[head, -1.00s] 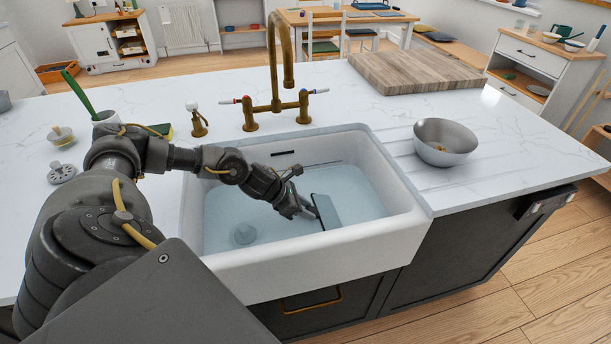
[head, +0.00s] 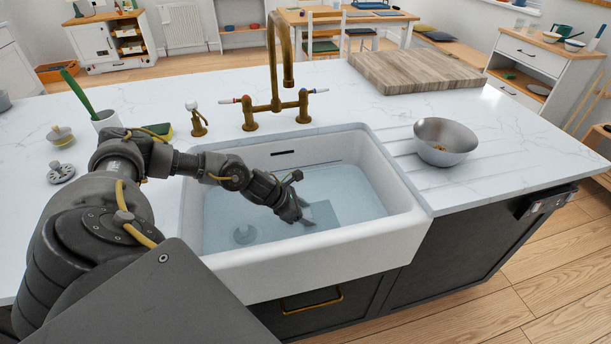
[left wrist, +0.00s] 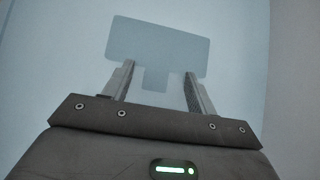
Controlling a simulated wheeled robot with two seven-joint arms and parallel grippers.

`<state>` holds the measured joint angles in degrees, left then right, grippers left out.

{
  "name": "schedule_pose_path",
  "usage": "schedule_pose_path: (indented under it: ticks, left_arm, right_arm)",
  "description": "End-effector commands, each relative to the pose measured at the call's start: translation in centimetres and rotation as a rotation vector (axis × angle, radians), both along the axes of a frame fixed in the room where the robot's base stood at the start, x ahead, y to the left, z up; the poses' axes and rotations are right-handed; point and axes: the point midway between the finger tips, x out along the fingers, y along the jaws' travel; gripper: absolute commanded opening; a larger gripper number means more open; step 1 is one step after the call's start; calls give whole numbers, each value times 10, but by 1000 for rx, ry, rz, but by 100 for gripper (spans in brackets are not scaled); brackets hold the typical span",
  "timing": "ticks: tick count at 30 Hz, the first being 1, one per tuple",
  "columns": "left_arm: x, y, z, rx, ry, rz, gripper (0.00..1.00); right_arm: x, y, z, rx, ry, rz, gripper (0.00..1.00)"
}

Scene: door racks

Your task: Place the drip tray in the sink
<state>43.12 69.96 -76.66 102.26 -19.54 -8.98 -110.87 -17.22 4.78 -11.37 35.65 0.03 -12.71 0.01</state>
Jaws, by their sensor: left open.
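The drip tray (head: 322,212) is a flat blue-grey plate lying in the white sink (head: 310,262), seemingly flat on the bottom under the pale blue water. In the left wrist view the tray (left wrist: 158,42) is a rounded rectangle with a short tab toward me. My left gripper (head: 303,219) reaches down into the sink at the tray's near left side. In the left wrist view its fingers (left wrist: 158,80) are open, on either side of the tab and apart from it. The right gripper is not in view.
A brass tap (head: 275,100) stands behind the sink. A metal bowl (head: 446,142) stands on the counter at right, and a wooden board (head: 415,72) lies behind it. A white cup (head: 107,121) and a strainer plug (head: 61,173) are at left. The sink walls surround my gripper.

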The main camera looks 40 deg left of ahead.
Motion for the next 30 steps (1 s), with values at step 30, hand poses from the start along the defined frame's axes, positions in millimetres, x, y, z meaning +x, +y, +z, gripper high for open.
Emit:
schedule_pose_path:
  ticks: [30]
  left_arm:
    - [-67,46,92,-1,0,-1,57]
  right_arm:
    - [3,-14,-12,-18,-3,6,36]
